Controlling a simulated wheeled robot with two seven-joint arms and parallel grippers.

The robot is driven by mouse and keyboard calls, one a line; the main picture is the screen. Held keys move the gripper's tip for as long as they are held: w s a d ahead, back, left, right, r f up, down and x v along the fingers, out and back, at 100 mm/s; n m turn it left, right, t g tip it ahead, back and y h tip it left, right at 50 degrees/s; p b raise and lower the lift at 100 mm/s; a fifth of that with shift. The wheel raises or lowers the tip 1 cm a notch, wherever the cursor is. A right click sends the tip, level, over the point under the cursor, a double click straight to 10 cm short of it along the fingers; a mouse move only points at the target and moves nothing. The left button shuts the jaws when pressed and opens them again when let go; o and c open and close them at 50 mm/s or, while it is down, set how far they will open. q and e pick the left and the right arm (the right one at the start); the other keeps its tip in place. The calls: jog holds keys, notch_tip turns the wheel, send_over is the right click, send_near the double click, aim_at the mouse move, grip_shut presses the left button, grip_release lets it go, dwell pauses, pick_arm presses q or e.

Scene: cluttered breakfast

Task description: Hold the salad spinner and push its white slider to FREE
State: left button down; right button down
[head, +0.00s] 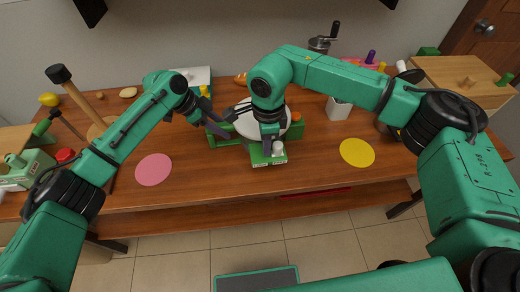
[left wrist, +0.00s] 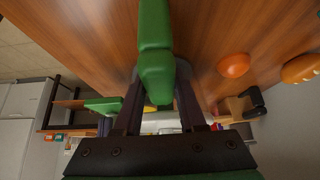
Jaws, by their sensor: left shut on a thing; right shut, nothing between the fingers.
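The salad spinner has a round white top (head: 243,122) and a green frame (head: 296,131), and stands on the table's middle. A green block (head: 262,160) with pale labels projects from its front. The white slider (head: 278,148) is a small knob on that block; which label it stands at is too small to read. My left gripper (head: 222,128) is shut on the spinner's green frame at its left side. In the left wrist view a green part (left wrist: 157,75) sits between the fingers. My right gripper (head: 269,143) is shut and empty, pointing down just left of the slider; contact cannot be told.
A pink disc (head: 153,169) and a yellow disc (head: 357,152) lie left and right on the wooden table (head: 200,180). A mallet (head: 75,90) and a red-lidded item (head: 65,155) stand at far left. The front strip is mostly clear.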

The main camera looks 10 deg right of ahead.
pick_arm(q)
jog(key=shift+a, duration=0.1)
pick_arm(e)
jog(key=shift+a+r, duration=0.1)
jog(key=shift+a, duration=0.15)
notch_tip(320, 180, up, 7)
dwell(0.4)
pick_arm(q)
jog(key=shift+c, duration=2)
grip_release()
jog(key=shift+v, duration=3.7)
